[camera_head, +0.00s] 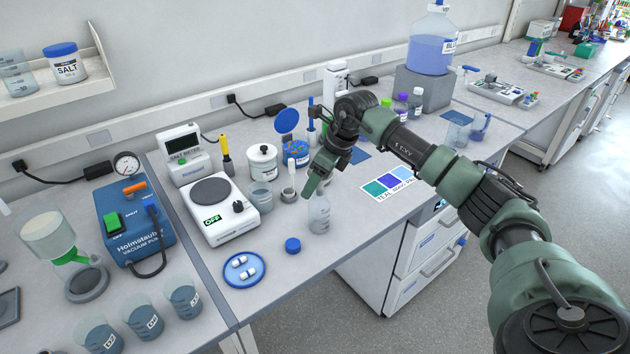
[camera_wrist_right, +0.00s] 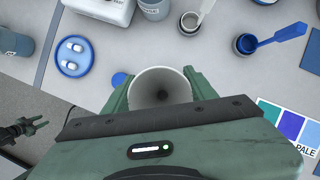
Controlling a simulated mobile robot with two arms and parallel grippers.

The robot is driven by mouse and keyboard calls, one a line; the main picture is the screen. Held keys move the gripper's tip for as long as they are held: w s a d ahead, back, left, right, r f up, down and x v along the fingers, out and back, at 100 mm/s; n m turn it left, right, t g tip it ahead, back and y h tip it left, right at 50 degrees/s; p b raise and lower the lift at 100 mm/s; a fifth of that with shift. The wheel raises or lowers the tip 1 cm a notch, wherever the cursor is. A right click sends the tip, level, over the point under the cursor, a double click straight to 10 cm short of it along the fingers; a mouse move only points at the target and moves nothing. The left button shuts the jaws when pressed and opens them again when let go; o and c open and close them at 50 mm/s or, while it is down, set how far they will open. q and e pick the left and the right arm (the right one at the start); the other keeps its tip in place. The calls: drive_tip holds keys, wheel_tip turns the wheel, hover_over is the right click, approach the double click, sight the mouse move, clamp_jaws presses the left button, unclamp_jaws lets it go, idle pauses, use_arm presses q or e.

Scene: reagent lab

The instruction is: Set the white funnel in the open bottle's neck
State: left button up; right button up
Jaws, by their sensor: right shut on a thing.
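The white funnel (camera_wrist_right: 148,80) is between the fingers of my right gripper (camera_wrist_right: 160,92) in the right wrist view, its wide mouth facing the camera. The right gripper is shut on it. In the head view this gripper (camera_head: 319,181) points down just over a clear bottle (camera_head: 320,215) standing on the bench. The fingers mostly hide the funnel and the bottle's neck there, so I cannot tell whether the funnel's stem is inside the neck. My left gripper (camera_wrist_right: 36,126) shows small at the left of the wrist view, its fingers apart and empty.
A blue cap (camera_head: 292,245) lies left of the bottle, near a blue dish (camera_head: 232,280) with white pieces. Behind stand a small cup with a white spoon (camera_head: 289,195), a beaker (camera_head: 260,195) and a hotplate (camera_head: 222,222). A colour card (camera_head: 385,190) lies to the right.

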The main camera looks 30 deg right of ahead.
drive_tip(key=shift+f+b, duration=0.5)
drive_tip(key=shift+f, duration=0.25)
drive_tip(key=o, duration=1.4)
drive_tip(key=b+v, duration=0.2)
drive_tip(key=v, duration=0.5)
drive_tip(key=shift+s+d+r, duration=0.1)
drive_tip(key=shift+r, duration=0.3)
